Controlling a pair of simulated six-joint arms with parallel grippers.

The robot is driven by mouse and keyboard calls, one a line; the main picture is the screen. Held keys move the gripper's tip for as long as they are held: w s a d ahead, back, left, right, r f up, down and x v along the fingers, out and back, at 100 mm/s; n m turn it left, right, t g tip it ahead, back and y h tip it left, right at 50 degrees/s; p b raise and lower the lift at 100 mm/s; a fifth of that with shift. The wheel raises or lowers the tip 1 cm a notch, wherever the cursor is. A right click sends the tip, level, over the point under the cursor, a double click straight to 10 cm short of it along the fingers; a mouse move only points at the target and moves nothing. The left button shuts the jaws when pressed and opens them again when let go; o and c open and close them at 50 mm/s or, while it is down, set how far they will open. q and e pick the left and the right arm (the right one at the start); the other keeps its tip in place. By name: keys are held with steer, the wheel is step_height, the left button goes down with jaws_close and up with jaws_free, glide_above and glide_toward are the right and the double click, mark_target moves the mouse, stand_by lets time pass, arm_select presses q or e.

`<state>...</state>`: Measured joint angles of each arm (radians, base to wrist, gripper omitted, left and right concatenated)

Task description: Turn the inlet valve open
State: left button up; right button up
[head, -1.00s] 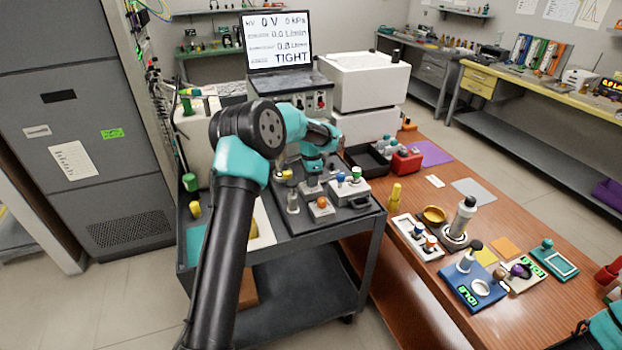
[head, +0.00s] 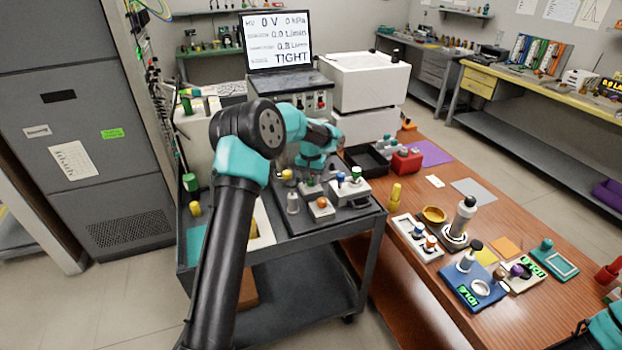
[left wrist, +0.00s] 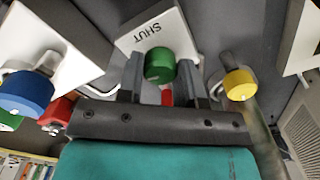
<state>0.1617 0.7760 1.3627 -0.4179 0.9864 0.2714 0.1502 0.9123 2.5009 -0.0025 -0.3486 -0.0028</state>
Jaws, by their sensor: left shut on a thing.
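A green valve knob (left wrist: 160,66) sits on a white block (left wrist: 152,32) marked SHUT in the left wrist view. My left gripper (left wrist: 160,80) is shut on this knob, one finger on each side of it. No label naming the valve as inlet is readable. In the head view my left gripper (head: 312,172) is over the grey cart, mostly hidden by my own wrist, and the green knob shows only partly below it. My right arm shows only at the lower right corner, with a dark part (head: 580,328) that may be its gripper.
A yellow knob (left wrist: 239,84) and a blue knob (left wrist: 25,92) flank the gripped one. An orange-knobbed block (head: 321,207) stands in front on the cart. A screen (head: 278,40) behind reads TIGHT. The wooden table (head: 425,285) holds several small devices.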

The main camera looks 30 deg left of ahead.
arm_select(q)
steer(key=shift+n, duration=1.2)
steer(key=o, duration=0.9)
step_height(320, 180, up, 18)
steer(key=shift+f, duration=0.25)
